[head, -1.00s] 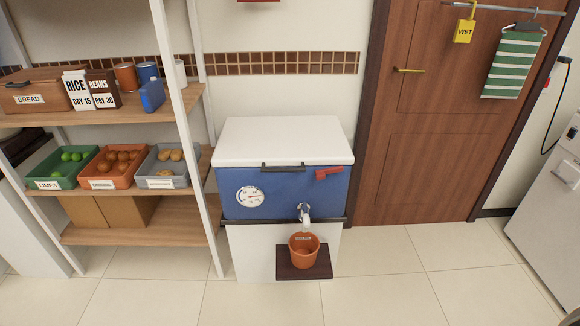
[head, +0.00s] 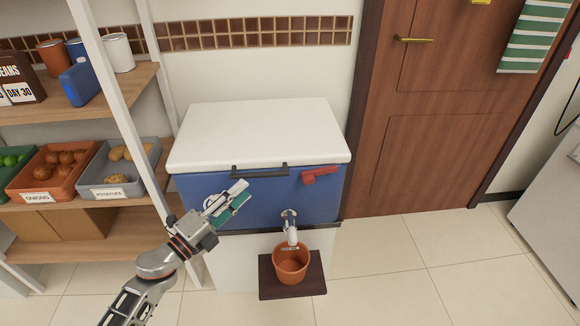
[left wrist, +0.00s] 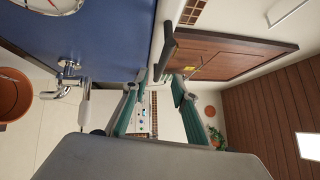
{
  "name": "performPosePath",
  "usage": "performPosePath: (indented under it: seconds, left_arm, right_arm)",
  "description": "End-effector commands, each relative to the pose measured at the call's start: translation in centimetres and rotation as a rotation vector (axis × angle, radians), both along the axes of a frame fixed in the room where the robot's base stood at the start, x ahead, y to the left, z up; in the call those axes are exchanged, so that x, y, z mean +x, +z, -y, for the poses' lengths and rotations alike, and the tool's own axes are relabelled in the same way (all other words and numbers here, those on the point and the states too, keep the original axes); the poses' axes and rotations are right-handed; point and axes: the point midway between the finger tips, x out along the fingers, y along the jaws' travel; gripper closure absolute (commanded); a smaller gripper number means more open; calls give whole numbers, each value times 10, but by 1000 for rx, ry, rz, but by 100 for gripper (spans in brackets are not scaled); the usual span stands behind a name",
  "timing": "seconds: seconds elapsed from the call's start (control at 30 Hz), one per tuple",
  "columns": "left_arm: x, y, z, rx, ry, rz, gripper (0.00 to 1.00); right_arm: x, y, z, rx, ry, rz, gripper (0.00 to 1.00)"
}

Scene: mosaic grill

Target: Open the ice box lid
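The ice box is a blue chest (head: 330,198) with a closed white lid (head: 262,132), standing on a white base in the head view. A dark bar handle (head: 260,172) sits along the lid's front edge, and it also shows in the left wrist view (left wrist: 167,47). A red latch (head: 320,174) is right of the handle. My left gripper (head: 244,192) is in front of the blue face, just below the handle. In the left wrist view its teal-padded fingers are apart, with nothing held between them. The handle is ahead of the fingertips. My right gripper is out of view.
A metal tap (head: 291,228) sticks out from the box front above an orange bucket (head: 291,262) on a dark shelf. A shelf unit's white post (head: 112,100) stands left of the box. A brown door (head: 440,130) is to the right. The tiled floor (head: 400,270) at right is clear.

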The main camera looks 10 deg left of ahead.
Motion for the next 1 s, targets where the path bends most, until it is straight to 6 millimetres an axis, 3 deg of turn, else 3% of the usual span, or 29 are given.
performPosePath:
  seconds: [0.17,0.6,1.0]
  left_arm:
    - [10,3,5,23,-6,14,72]
    - [62,11,34,20,-5,11,72]
    - [69,11,39,21,-6,10,72]
  right_arm:
    - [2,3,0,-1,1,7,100]
    - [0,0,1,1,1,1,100]
    - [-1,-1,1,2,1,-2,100]
